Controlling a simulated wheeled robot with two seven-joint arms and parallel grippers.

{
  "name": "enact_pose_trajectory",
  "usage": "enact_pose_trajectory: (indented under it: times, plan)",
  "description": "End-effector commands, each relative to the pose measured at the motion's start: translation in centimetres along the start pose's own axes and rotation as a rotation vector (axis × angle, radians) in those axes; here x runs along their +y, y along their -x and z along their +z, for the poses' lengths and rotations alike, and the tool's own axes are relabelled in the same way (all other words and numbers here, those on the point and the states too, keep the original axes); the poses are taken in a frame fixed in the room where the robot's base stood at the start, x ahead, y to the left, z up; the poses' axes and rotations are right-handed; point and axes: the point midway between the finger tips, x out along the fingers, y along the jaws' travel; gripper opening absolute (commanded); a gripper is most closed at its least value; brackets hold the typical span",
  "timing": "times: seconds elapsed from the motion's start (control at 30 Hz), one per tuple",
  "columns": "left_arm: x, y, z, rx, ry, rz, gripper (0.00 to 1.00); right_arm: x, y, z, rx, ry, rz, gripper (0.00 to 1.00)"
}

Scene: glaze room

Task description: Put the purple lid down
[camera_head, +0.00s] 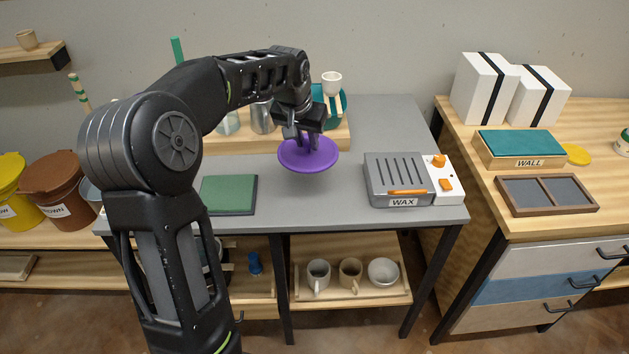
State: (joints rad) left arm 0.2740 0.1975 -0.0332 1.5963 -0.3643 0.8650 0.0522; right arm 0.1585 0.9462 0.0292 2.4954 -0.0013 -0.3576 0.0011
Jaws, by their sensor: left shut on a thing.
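The purple lid (308,157) is a round, shallow disc in the middle of the head view. My left gripper (301,135) is shut on it from above and hides part of its top. The lid looks held above the grey table (310,205), near its middle; the exact height is hard to tell. My right gripper is not in view.
A green pad (228,195) lies left of the lid on the table. The WAX unit (396,178) stands to the right. The table front between pad and WAX unit is clear.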

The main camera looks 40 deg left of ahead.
Motion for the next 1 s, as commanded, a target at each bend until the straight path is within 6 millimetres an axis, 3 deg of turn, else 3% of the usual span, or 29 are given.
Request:
enact_pose_trajectory:
  times: [0.27, 0.6, 0.87, 1.0]
  plan:
    - [0.0, -0.6, 0.2, 0.000, 0.000, -0.001, 0.00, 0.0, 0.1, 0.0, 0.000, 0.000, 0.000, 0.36]
    - [0.1, -4.6, 1.9, 0.000, 0.001, 0.000, 0.00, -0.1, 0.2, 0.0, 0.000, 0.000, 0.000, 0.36]
    - [0.1, -4.7, 1.9, 0.001, 0.001, -0.001, 0.00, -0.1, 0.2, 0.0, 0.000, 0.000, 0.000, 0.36]
    - [0.0, -5.7, 2.4, -0.003, 0.000, -0.001, 0.00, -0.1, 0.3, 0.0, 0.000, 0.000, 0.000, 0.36]
